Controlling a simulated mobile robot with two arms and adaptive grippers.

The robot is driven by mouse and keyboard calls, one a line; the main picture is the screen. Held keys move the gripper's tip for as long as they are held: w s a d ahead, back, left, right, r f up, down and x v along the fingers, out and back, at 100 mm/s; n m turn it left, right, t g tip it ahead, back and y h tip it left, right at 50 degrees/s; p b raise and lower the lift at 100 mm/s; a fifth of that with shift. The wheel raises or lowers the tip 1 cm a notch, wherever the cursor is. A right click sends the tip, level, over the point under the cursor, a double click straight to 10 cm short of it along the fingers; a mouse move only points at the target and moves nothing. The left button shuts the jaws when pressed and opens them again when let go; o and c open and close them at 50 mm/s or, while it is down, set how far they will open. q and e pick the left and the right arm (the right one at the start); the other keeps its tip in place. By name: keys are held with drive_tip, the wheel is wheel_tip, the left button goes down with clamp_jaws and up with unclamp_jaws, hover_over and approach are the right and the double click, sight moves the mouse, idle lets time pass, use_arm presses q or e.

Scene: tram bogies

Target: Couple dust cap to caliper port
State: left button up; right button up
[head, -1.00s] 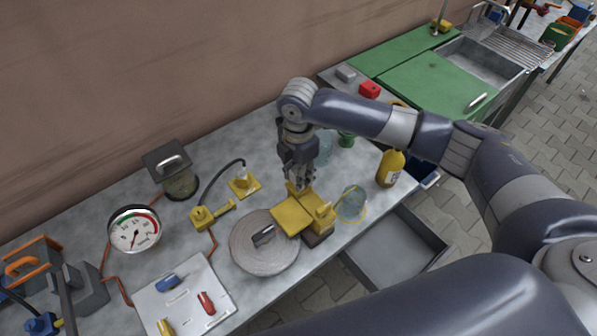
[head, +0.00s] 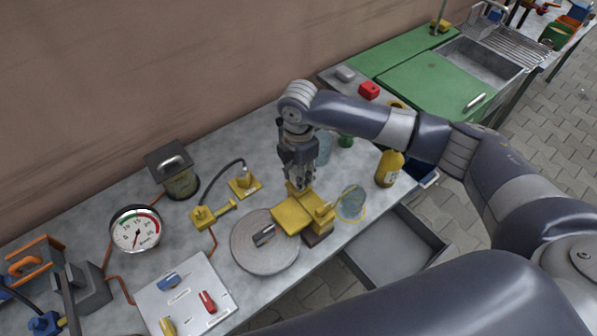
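The yellow caliper (head: 292,216) sits on a dark block beside a round grey disc (head: 250,254) on the workbench. My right gripper (head: 299,188) points straight down over the back of the caliper, its fingertips at or just above a raised yellow part there. The fingers look close together, but I cannot tell whether they are shut on something. The dust cap cannot be told apart at this size; it may be hidden at the fingertips. The port is not clearly visible either. My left gripper is not in view.
A clear round container (head: 351,204) and a yellow bottle (head: 390,168) stand right of the caliper. A pressure gauge (head: 135,229), a yellow fitting with a hose (head: 213,214) and a panel with levers (head: 186,296) are left. An open drawer (head: 397,248) juts out in front.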

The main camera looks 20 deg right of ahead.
drive_tip(key=shift+f, duration=0.55)
drive_tip(key=o, duration=1.1)
drive_tip(key=shift+c, duration=0.2)
wheel_tip(320, 180, up, 12)
